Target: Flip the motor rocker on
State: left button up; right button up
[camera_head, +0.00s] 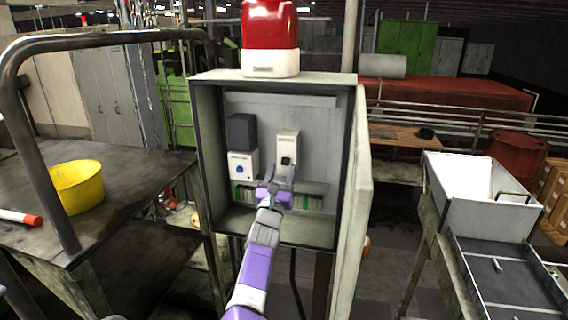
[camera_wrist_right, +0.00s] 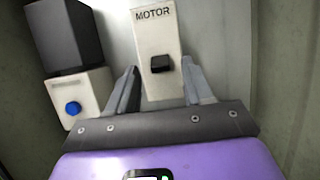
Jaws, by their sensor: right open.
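The motor switch housing (camera_head: 287,145) is a white upright box on the back panel of the open grey cabinet (camera_head: 342,130). In the right wrist view the housing (camera_wrist_right: 155,35) carries the label MOTOR, with a black rocker (camera_wrist_right: 159,64) low on its front. The rocker also shows in the head view (camera_head: 286,161). My right gripper (camera_head: 280,172) is inside the cabinet, just below and in front of the housing. Its fingers are open, one to each side of the housing's lower part in the wrist view (camera_wrist_right: 161,82), with nothing held. Contact cannot be told. My left gripper is not in view.
Left of the motor housing is a white unit (camera_head: 243,165) with a blue button and a dark box (camera_head: 242,132) above. A red lamp (camera_head: 270,25) stands on the cabinet. The cabinet door (camera_head: 354,210) hangs open at right. A yellow bucket (camera_head: 78,190) stands on the left table.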

jog(key=shift+w+d+r+p, duration=0.25)
jog(key=shift+w+p, duration=0.05)
jog(key=shift+w, duration=0.3)
grip_shut()
jog(key=r+g+p, duration=0.1)
jog(key=g+p, duration=0.1)
jog(key=p, duration=0.3)
jog(key=shift+s+r+y+p, duration=0.15)
jog(key=shift+r+y+p, duration=0.2)
jog(key=shift+y, duration=0.05)
jog(key=shift+f+g+p, duration=0.1)
jog(key=shift+g+p, duration=0.3)
jog(key=shift+p, duration=0.15)
jog(key=shift+f, duration=0.1)
grip_release()
